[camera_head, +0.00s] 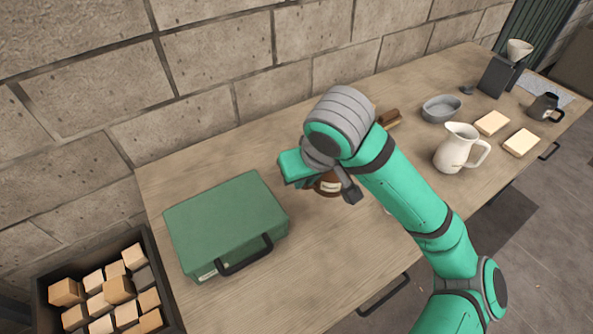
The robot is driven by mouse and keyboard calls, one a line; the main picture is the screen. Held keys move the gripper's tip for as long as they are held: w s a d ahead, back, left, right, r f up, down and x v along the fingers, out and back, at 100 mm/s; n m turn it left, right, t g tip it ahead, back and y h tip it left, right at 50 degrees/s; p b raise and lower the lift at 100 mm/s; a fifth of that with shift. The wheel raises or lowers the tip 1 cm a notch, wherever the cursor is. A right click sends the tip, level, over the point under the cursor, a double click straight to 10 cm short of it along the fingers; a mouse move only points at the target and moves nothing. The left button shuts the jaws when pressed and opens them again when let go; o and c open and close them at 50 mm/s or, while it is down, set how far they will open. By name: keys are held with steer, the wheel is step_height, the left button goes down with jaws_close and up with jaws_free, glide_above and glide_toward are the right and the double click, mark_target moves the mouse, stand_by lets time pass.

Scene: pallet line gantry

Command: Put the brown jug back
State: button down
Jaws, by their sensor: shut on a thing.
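The brown jug (328,186) is at the middle of the wooden table, mostly hidden beneath my arm. A pale label shows on its side. My gripper (322,181) is shut on the jug, with one dark finger showing at the right. The wrist covers the jug's top and the exact grasp. I cannot tell whether the jug touches the table or hangs just above it.
A green case (225,215) lies left of the jug. A white pitcher (455,150), grey bowl (441,109), brown brush-like item (389,118) and pale blocks (521,142) stand right. A crate of wooden blocks (47,315) is lower left. Bare table lies in front of the jug.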

steer(key=shift+w+a+f, duration=0.9)
steer(key=shift+w+f, duration=0.95)
steer(key=shift+f, duration=0.2)
steer(key=shift+w+a+f, duration=0.85)
steer(key=shift+w+f, duration=0.95)
steer(key=shift+f, duration=0.25)
steer(key=shift+w+a+f, duration=0.9)
steer(key=shift+w+f, duration=0.95)
steer(key=shift+f, duration=0.2)
steer(key=c, duration=2.1)
jaws_free()
steer(key=shift+f, duration=0.15)
steer(key=o, duration=0.3)
steer(key=shift+o, duration=0.2)
steer(key=v, duration=1.2)
